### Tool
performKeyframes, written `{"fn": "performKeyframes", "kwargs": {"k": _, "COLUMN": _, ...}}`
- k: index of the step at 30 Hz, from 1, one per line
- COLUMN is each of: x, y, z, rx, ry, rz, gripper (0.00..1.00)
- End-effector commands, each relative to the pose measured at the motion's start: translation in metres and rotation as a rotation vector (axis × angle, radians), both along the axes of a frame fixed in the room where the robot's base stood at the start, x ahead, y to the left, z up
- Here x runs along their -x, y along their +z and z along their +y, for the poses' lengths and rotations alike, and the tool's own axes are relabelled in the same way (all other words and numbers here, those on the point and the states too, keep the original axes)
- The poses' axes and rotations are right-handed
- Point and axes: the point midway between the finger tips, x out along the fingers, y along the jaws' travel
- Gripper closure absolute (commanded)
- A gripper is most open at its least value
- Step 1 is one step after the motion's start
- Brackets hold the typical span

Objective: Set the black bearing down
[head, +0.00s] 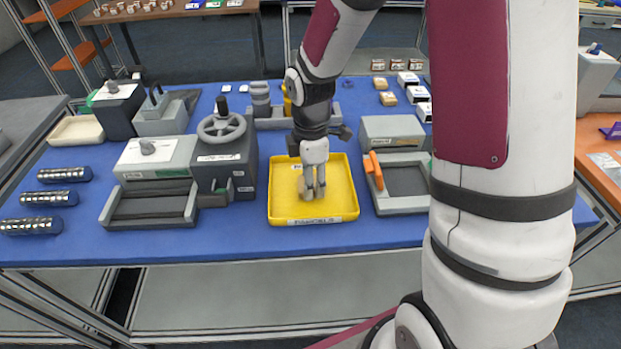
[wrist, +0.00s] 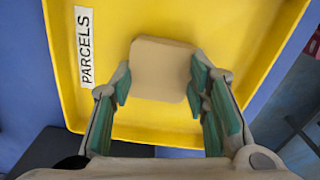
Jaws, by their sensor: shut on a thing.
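My gripper (head: 313,192) points down over the yellow tray (head: 283,208). In the wrist view the gripper (wrist: 160,88) has its green-padded fingers on both sides of a tan, rounded-corner block (wrist: 160,68) and is shut on it. The tray also shows in the wrist view (wrist: 112,120), with a label reading PARCELS. The block is over the tray floor; I cannot tell whether it touches it. No black bearing can be made out in either view.
A grey machine with a handwheel (head: 221,128) stands left of the tray. A grey fixture with an orange lever (head: 374,170) stands close on its right. Several dark cylinders (head: 64,174) lie at the far left of the blue table (head: 90,235). Small boxes (head: 408,79) stand at the back right.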

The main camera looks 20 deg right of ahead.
Motion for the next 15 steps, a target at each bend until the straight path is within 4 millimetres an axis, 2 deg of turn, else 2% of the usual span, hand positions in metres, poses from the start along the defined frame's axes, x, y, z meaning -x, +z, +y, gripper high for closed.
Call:
{"fn": "performKeyframes", "kwargs": {"k": 1, "x": -0.0001, "y": -0.0022, "z": 0.0000, "rx": 0.000, "ry": 0.000, "rz": 0.001, "gripper": 0.95}}
{"fn": "performKeyframes", "kwargs": {"k": 2, "x": 0.0000, "y": -0.0020, "z": 0.0000, "rx": 0.000, "ry": 0.000, "rz": 0.000, "gripper": 0.54}}
{"fn": "performKeyframes", "kwargs": {"k": 4, "x": 0.0001, "y": -0.0017, "z": -0.0001, "rx": 0.000, "ry": 0.000, "rz": 0.000, "gripper": 0.38}}
{"fn": "performKeyframes", "kwargs": {"k": 15, "x": 0.0002, "y": 0.0014, "z": -0.0001, "rx": 0.000, "ry": 0.000, "rz": 0.000, "gripper": 0.38}}
